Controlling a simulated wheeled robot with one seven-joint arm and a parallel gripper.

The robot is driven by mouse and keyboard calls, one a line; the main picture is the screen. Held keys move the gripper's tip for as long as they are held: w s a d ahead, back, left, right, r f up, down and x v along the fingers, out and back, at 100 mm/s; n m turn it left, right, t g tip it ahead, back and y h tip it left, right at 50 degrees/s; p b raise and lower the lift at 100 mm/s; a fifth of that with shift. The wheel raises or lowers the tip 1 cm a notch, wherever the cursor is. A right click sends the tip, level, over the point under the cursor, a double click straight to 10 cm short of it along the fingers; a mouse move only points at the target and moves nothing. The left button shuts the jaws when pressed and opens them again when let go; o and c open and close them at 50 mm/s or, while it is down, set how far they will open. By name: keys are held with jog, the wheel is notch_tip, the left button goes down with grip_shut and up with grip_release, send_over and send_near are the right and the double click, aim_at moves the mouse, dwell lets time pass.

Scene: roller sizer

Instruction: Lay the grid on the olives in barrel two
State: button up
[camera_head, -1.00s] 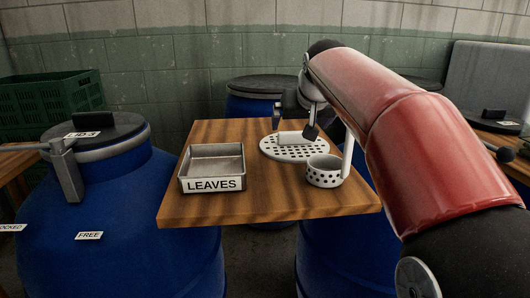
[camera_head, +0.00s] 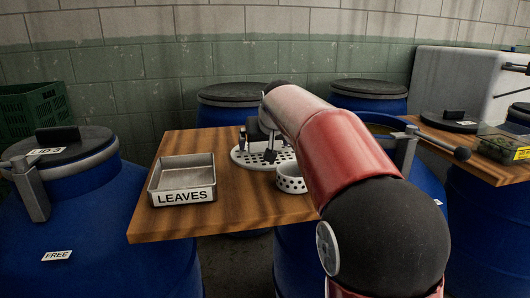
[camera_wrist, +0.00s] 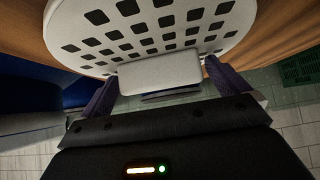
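The grid (camera_head: 240,158), a round white plate with square holes and a block handle, lies on the wooden table, toward its back right. In the wrist view the grid (camera_wrist: 150,42) fills the top, and its handle (camera_wrist: 158,72) sits between my two purple fingers. My gripper (camera_wrist: 162,82) is at the handle with a finger close on each side; whether they press on it I cannot tell. In the head view my gripper (camera_head: 257,148) is over the grid, partly behind my arm. No label for barrel two shows.
A metal LEAVES tray (camera_head: 182,178) and a perforated white cup (camera_head: 291,181) stand on the table (camera_head: 225,212). A lidded barrel (camera_head: 60,205) is at left.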

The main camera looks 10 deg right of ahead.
jog(key=c, duration=1)
jog(key=shift+r, duration=0.2)
jog(key=shift+c, duration=0.2)
